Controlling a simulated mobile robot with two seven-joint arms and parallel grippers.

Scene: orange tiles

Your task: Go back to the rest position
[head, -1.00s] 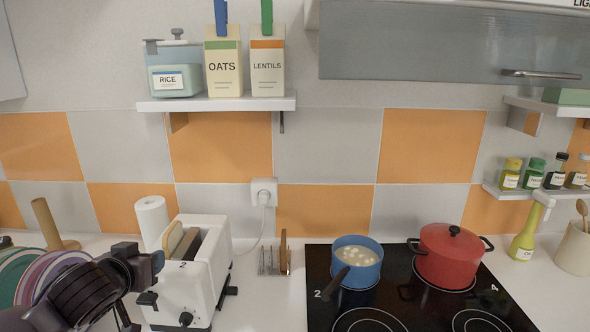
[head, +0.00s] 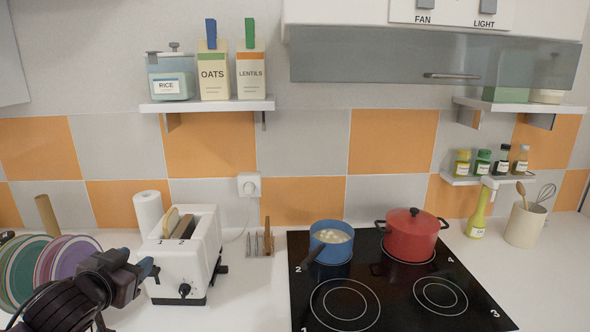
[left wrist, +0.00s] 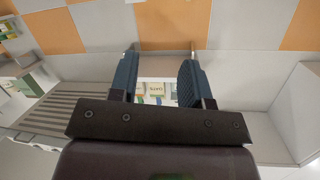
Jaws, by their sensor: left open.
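My left gripper (head: 146,268) shows at the lower left of the head view, in front of the plates and left of the white toaster (head: 184,262). In the left wrist view its two blue fingers (left wrist: 160,80) are spread apart with nothing between them. Between the fingers, the shelf with food packs shows in the distance. My right gripper is not in any view.
A black hob (head: 385,290) carries a blue pot (head: 331,240) and a red lidded pot (head: 411,236). Plates (head: 70,258) stand close behind my left arm. A toast rack (head: 260,243) is right of the toaster.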

